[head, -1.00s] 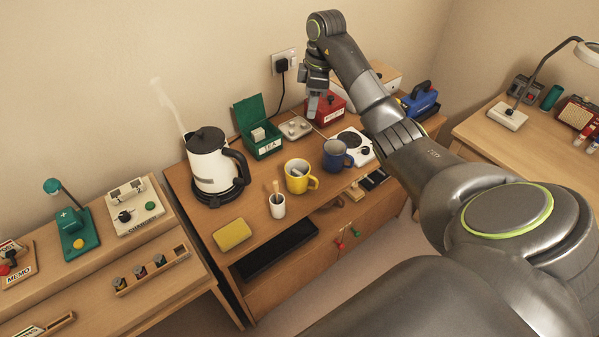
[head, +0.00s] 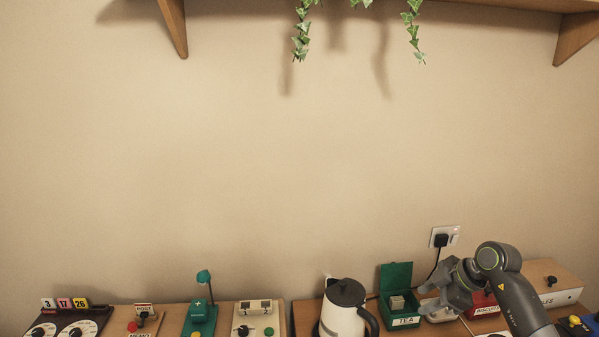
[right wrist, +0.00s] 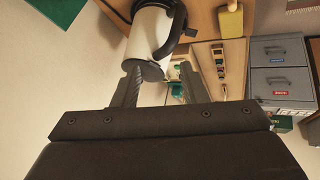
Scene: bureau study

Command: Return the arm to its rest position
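My right arm comes in at the lower right of the head view, bent over the desk at the back wall. Its gripper (head: 430,296) points left, beside the green tea box (head: 396,278). In the right wrist view its two fingers (right wrist: 160,84) stand apart with nothing held between them. The white kettle with black lid and handle (head: 344,312) stands left of the tea box; it also shows beyond the fingers in the right wrist view (right wrist: 150,36). My left gripper is not in view.
A wall socket with a black plug (head: 441,238) is behind the gripper. A shelf with trailing ivy (head: 301,35) is high above. The wall between is clear.

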